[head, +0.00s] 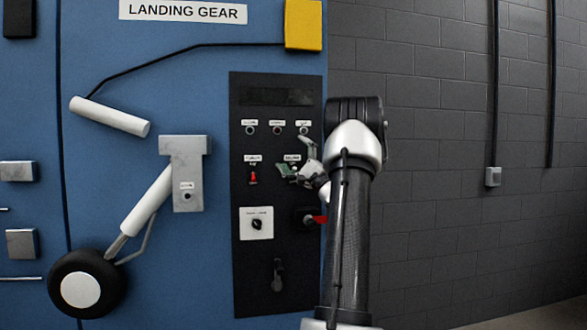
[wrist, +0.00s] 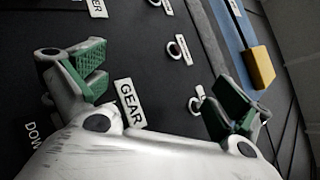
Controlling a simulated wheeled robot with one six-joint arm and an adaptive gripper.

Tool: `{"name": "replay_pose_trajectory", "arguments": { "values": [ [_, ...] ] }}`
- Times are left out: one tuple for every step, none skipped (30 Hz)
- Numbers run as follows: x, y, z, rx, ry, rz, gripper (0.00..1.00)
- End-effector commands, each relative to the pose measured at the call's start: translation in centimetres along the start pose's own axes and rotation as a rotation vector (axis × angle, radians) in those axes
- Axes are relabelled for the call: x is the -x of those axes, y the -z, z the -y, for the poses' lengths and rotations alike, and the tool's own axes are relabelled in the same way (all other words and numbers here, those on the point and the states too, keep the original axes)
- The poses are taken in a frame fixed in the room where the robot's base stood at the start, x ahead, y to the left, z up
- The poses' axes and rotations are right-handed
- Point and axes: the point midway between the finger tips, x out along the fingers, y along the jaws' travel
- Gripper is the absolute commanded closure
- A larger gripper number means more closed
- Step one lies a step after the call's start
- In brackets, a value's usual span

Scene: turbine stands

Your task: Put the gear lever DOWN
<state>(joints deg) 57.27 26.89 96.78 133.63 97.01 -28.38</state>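My gripper (head: 298,158) is at the upper right of the black control panel (head: 268,215), close to its face. In the wrist view, my gripper (wrist: 165,100) is open, its two green-padded fingers wide apart with nothing seen between the pads. A white GEAR label (wrist: 130,103) shows between the fingers, beside the left one. A partly cut-off label beginning DOW (wrist: 35,135) is at the lower left. I cannot make out the gear lever; my gripper covers the area below the GEAR label (head: 291,158) in the head view.
A red switch (head: 253,177) is left of my gripper. A white-plated knob (head: 256,224), a red-handled knob (head: 319,219) and a dark handle (head: 277,275) are lower. The blue board carries a landing-gear model with a wheel (head: 82,288). A grey wall (head: 450,150) is right.

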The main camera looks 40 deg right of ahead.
Motion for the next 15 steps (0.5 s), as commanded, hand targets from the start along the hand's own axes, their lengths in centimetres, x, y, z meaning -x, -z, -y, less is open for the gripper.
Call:
{"name": "replay_pose_trajectory", "arguments": {
  "values": [
    [-0.35,0.20,1.20,0.021,0.016,-0.003,0.19],
    [-0.39,0.21,1.30,0.022,0.016,-0.004,0.19],
    [-0.43,0.22,1.39,0.023,0.016,-0.004,0.19],
    [-0.43,0.23,1.44,0.023,0.016,-0.005,0.19],
    [-0.42,0.24,1.47,0.024,0.016,-0.005,0.19],
    [-0.39,0.27,1.49,0.024,0.016,-0.005,0.19],
    [-0.38,0.28,1.51,0.025,0.016,-0.006,0.19],
    [-0.36,0.30,1.53,0.026,0.016,-0.006,0.19],
    [-0.34,0.31,1.55,0.026,0.016,-0.007,0.19],
    [-0.29,0.04,1.00,0.016,0.005,-0.001,0.20],
    [-0.27,0.03,1.01,0.015,0.005,-0.001,0.20],
    [-0.19,0.02,1.06,0.016,0.005,-0.002,0.20],
    [-0.10,-0.01,1.14,0.016,0.005,-0.002,0.20],
    [0.03,-0.04,1.24,0.016,0.005,-0.002,0.20],
    [0.24,-0.11,1.42,0.016,0.005,-0.003,0.21]
  ]
}}
